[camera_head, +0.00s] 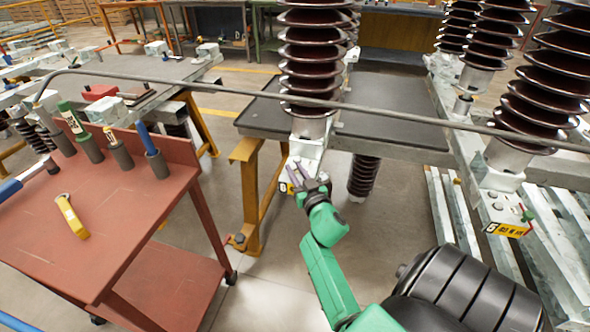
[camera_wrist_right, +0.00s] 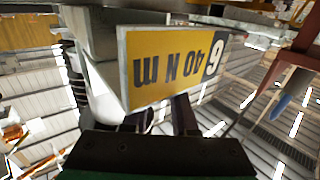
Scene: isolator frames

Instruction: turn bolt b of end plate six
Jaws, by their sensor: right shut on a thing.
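End plate six (camera_head: 308,150) is the pale metal plate under the middle brown insulator (camera_head: 312,60). Its yellow label (camera_wrist_right: 172,66) reads 6 and 40 N m, upside down, in the right wrist view. In the head view the label (camera_head: 284,188) is small beside my fingers. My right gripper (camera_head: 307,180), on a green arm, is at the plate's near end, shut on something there. Its dark fingers (camera_wrist_right: 178,118) go up behind the label in the wrist view. The bolt they hold is hidden, and no bolt letter is readable. My left gripper is not in view.
A red cart (camera_head: 150,215) at left carries a yellow tool (camera_head: 72,215) and several upright holders with handles. A thin grey bar (camera_head: 400,113) crosses the view above the plate. Another labelled plate (camera_head: 505,208) is at right. Open floor lies between cart and frame.

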